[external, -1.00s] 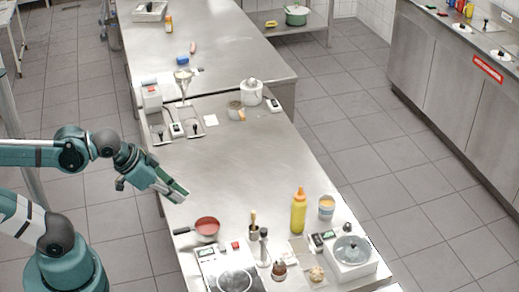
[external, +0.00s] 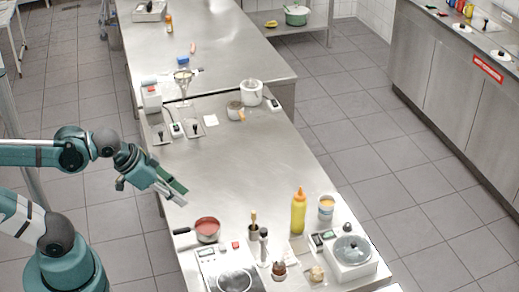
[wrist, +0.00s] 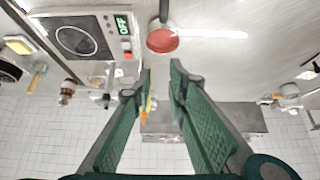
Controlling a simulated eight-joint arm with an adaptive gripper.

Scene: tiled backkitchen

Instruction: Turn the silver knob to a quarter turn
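My gripper (external: 180,194) is above the left edge of the steel worktop, behind the red pan. In the wrist view my gripper (wrist: 160,66) is open, with a narrow empty gap between its green fingers. A white hotplate (external: 230,270) with a black top stands at the front of the worktop. It also shows at the upper left of the wrist view (wrist: 50,20), with a display reading OFF and a red button (wrist: 126,45). A small pale part shows beside the button. I cannot tell for certain which part is the silver knob. The gripper touches no control.
A red pan (external: 207,226) stands beside the hotplate. A yellow bottle (external: 298,212), a cup (external: 326,207) and a white appliance with a glass lid (external: 351,262) stand to the right. The middle of the worktop is clear.

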